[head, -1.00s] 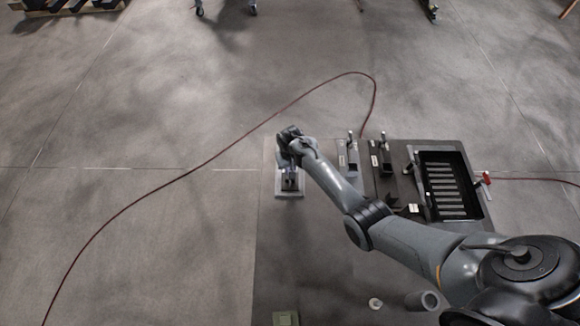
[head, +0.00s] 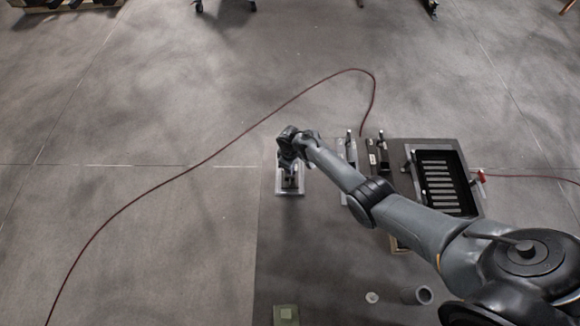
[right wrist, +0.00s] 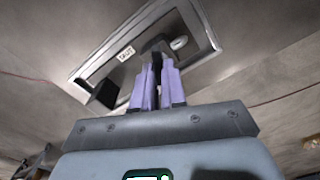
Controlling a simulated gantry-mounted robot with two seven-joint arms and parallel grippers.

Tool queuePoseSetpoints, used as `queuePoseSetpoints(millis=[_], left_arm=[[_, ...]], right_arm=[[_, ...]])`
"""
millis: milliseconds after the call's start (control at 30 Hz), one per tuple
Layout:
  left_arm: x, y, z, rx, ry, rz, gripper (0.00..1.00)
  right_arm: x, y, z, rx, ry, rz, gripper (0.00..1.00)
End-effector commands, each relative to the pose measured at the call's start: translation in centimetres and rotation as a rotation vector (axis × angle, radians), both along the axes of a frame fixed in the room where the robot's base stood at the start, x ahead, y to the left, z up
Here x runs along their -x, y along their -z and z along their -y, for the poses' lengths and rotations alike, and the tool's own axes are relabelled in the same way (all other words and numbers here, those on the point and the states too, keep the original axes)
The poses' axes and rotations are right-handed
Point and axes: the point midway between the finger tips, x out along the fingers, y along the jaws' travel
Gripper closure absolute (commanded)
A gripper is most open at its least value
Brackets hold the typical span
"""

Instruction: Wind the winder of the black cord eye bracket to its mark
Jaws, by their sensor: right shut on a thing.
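A pale-framed plate (head: 290,192) lies on the dark mat, with the fixture on it mostly hidden under my right wrist. In the right wrist view the same plate (right wrist: 205,25) has a small white label (right wrist: 126,54), a black block (right wrist: 104,94) and a pale round knob (right wrist: 179,43). My right gripper (right wrist: 156,68) has its purple fingers shut on a dark upright part (right wrist: 157,48), which looks like the winder. The fingers hide most of it. Its mark cannot be made out. In the head view my right gripper (head: 290,166) is over the plate. My left gripper is not in view.
To the right stand small upright fixtures (head: 382,150) and a black slotted tray (head: 455,205) with a red-handled part (head: 480,176) beside it. A green block (head: 286,315) and a grey cylinder (head: 416,295) lie at the front. A red cable (head: 200,165) crosses the open floor.

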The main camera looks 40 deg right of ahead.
Motion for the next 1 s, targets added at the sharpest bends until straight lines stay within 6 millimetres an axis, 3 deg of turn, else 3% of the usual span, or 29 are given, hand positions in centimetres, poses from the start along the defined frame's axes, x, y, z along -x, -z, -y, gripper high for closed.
queuePoseSetpoints(millis=[733, 767, 900, 1000], left_arm=[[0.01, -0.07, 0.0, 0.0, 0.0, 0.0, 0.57], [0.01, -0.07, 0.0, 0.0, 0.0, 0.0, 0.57], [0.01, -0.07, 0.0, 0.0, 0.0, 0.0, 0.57], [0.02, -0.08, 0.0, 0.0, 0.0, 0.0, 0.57]], right_arm=[[0.04, 0.1, 0.03, 0.0, -0.094, 0.0, 1.0], [0.05, 0.1, 0.02, 0.0, -0.094, 0.0, 0.86], [0.03, 0.08, 0.03, 0.0, -0.094, 0.0, 0.64], [0.02, 0.06, 0.02, 0.0, -0.094, 0.0, 0.63]])
